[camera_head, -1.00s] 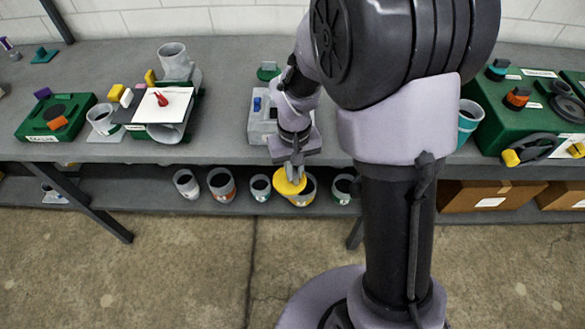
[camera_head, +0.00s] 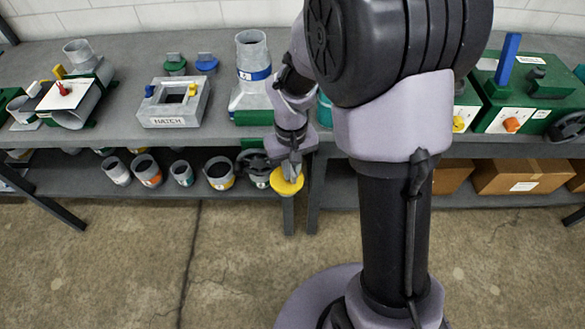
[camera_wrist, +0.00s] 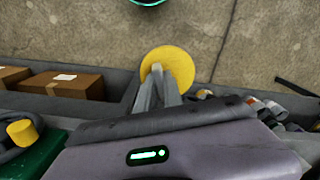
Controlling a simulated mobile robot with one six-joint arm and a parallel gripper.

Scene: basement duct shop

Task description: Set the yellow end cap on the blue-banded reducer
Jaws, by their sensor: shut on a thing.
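The yellow end cap (camera_head: 287,181) is a round disc held by my gripper (camera_head: 292,164), in front of the bench and below its top edge. In the wrist view the cap (camera_wrist: 167,68) shows face-on between the fingertips of my gripper (camera_wrist: 158,82), over bare floor. The blue-banded reducer (camera_head: 251,61) is a grey duct piece standing upright on the bench, behind my gripper and slightly left of it. Its narrow round top is open, and the blue band runs around the neck. Its lower right side is partly hidden by my arm.
The grey bench (camera_head: 130,105) carries a grey block with a square opening (camera_head: 174,105), left of the reducer. Green and blue small caps stand behind it. Several reducers and a black handwheel (camera_head: 256,163) sit on the lower shelf. Cardboard boxes (camera_head: 508,177) lie there at right.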

